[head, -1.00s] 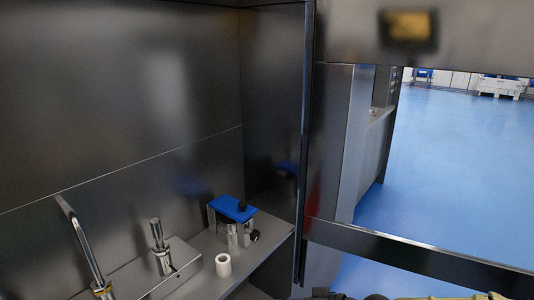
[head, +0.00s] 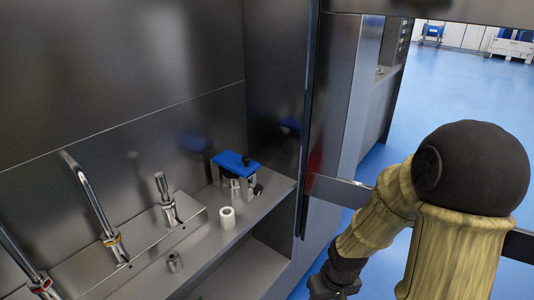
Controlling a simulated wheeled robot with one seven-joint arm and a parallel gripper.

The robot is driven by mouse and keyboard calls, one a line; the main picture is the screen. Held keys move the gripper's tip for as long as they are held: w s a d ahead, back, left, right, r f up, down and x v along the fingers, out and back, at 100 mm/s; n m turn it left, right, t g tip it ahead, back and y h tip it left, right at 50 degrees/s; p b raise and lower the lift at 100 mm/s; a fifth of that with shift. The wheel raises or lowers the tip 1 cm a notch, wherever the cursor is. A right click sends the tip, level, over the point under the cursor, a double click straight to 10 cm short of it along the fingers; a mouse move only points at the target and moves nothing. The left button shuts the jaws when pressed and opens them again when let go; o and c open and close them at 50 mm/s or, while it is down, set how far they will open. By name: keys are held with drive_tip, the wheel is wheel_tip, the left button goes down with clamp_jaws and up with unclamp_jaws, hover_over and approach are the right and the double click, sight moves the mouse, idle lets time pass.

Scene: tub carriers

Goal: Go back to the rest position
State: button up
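My arm shows at the right of the head view, with tan ribbed links and a black round joint, bent over near the dark frame. My gripper is not clearly visible; only a dark wrist part shows at the bottom, and the fingers are out of the picture. No held thing can be seen.
Metal levers (head: 90,197) stand on a block at left. A dark post (head: 309,120) edges the cabinet. Blue floor (head: 455,95) lies open beyond.

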wheel_tip(320, 180, up, 30)
drive_tip(key=s+m+t+p, duration=0.1)
drive_tip(key=m+t+p, duration=0.1)
drive_tip(key=p, duration=1.9)
drive_tip(key=shift+s+d+f+h, duration=0.15)
drive_tip(key=shift+d+f+h, duration=0.05)
drive_tip(key=shift+d+h, duration=0.2)
drive_tip(key=shift+c, duration=0.2)
